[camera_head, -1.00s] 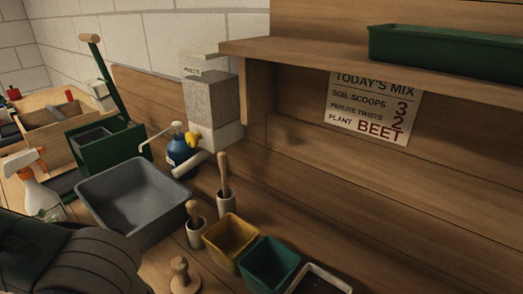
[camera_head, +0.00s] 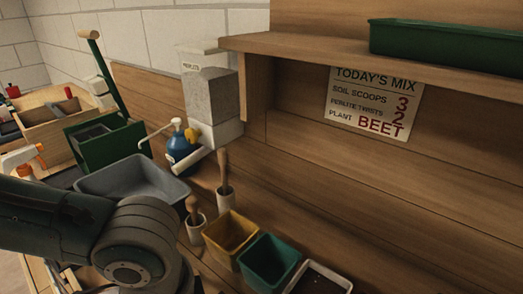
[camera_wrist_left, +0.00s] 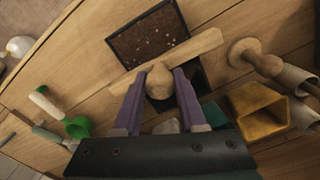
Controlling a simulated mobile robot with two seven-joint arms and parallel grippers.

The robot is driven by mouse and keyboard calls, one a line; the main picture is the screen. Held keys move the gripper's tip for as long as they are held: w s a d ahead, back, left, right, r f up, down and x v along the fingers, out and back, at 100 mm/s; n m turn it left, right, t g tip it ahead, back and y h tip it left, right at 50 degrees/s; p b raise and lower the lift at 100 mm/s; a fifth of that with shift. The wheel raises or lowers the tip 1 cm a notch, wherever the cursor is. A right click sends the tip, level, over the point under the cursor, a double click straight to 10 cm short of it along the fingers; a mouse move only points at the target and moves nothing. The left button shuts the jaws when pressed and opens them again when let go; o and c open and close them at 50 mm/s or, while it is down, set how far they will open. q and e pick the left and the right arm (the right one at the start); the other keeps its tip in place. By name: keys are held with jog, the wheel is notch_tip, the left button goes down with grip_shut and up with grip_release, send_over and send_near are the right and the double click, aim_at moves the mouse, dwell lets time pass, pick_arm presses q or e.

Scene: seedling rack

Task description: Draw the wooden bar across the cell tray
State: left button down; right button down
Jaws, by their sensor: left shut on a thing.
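In the left wrist view the pale wooden bar (camera_wrist_left: 205,44) lies slantwise over the lower part of the cell tray (camera_wrist_left: 113,44). The tray has a dark rim and holds dark mix with white specks. The purple fingers of my left gripper (camera_wrist_left: 160,74) are shut on the bar's rounded grip (camera_wrist_left: 160,84) at its middle. The bar's ends stick out past both sides of the tray. Whether the bar touches the mix is hard to tell. In the head view my left arm shows at lower left, but its gripper is hidden. My right gripper is not in view.
A wooden stamp (camera_wrist_left: 243,52), a yellow pot (camera_wrist_left: 258,108) and a teal pot (camera_head: 268,262) stand beside the work area. A grey tub (camera_head: 120,180) and blue bottle (camera_head: 180,148) are behind my arm. A green-ended tool (camera_wrist_left: 76,127) lies at left.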

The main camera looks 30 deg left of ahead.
pick_arm(q)
jog(key=shift+w, duration=0.15)
jog(key=shift+w+d+f+b, duration=0.15)
jog(key=shift+w+b, duration=0.2)
jog(key=shift+w, duration=0.6)
jog(key=shift+w, duration=0.15)
jog(key=shift+w+d, duration=0.2)
jog(key=shift+w, duration=0.7)
jog(key=shift+w+d+b, duration=0.1)
jog(key=shift+w+b, duration=0.6)
jog(key=shift+w, duration=0.3)
jog(key=shift+w+d+b, duration=0.2)
jog(key=shift+w+b, duration=0.2)
jog(key=shift+w, duration=0.65)
